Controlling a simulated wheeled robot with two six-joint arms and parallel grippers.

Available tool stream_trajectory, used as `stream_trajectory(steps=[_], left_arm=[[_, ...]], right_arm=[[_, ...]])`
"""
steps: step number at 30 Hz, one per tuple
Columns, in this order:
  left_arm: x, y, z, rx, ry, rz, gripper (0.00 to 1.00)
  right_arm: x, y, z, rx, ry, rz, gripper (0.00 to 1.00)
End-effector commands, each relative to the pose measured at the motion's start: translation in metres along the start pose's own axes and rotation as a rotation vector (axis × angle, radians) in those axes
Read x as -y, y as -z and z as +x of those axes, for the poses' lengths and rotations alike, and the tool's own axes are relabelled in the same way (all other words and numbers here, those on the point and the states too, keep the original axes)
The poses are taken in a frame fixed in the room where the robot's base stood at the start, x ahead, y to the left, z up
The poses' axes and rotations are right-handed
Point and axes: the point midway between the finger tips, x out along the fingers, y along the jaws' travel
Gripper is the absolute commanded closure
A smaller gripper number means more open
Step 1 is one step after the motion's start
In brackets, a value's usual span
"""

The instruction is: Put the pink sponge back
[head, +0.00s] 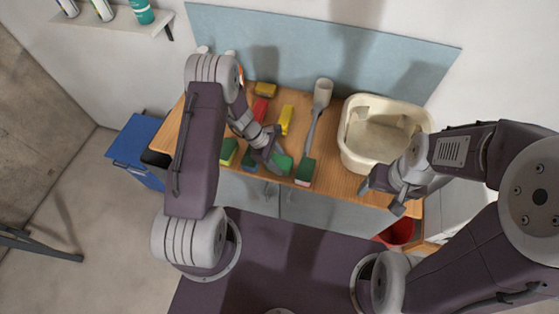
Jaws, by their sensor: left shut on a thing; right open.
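My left gripper (272,163) is low over the front of the wooden counter, at a green-topped sponge (284,163). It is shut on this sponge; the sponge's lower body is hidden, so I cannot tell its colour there. Other green-topped sponges stand on either side, one to the right (305,171) and one to the left (229,151). A red block (260,110) and a yellow block (285,119) lie further back. My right gripper (383,194) is open and empty in front of the cream basin.
The cream basin (351,156) stands on the right of the counter (334,183). A long-handled grey brush (313,124) lies in the middle. A yellow-brown block (266,89) lies at the back. A blue cabinet (132,142) stands left, a red bucket (400,232) below right.

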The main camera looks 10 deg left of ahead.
Motion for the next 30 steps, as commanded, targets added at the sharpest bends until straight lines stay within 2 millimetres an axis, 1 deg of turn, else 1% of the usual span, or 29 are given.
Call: stream_trajectory(steps=[7, 11, 12, 13, 14, 22, 25, 26, 29, 30], left_arm=[[0.000, 0.001, 0.002, 0.000, -0.001, 0.000, 0.88], [0.000, 0.003, 0.006, 0.000, -0.001, 0.000, 0.88], [0.000, 0.002, 0.004, 0.000, -0.001, 0.000, 0.39], [0.000, 0.002, 0.004, 0.000, -0.001, 0.000, 0.31], [0.000, 0.002, 0.004, 0.000, -0.001, 0.000, 0.28], [0.000, 0.002, 0.003, 0.000, -0.001, 0.000, 0.28], [0.000, -0.002, -0.003, 0.000, -0.001, 0.000, 0.28], [-0.001, 0.000, -0.004, 0.000, -0.004, 0.001, 0.28], [-0.002, 0.002, -0.020, 0.000, -0.006, 0.000, 0.28], [-0.002, 0.002, -0.029, -0.001, -0.007, 0.000, 0.28]], right_arm=[[0.000, 0.000, 0.001, 0.000, 0.000, 0.000, 0.25], [0.000, -0.001, 0.006, 0.000, 0.000, 0.000, 0.25], [0.000, 0.000, 0.004, 0.000, 0.000, 0.000, 0.25], [0.000, 0.000, 0.004, 0.000, 0.000, 0.000, 0.25], [0.000, 0.000, 0.004, 0.000, 0.000, 0.000, 0.25], [0.000, 0.000, 0.003, 0.000, 0.000, 0.000, 0.25], [0.000, 0.001, -0.004, 0.000, 0.000, 0.000, 0.25], [0.000, 0.000, 0.001, 0.000, 0.000, 0.000, 0.25], [0.000, -0.001, 0.005, 0.000, 0.000, 0.000, 0.25], [0.000, -0.001, 0.007, 0.000, 0.000, 0.000, 0.25]])
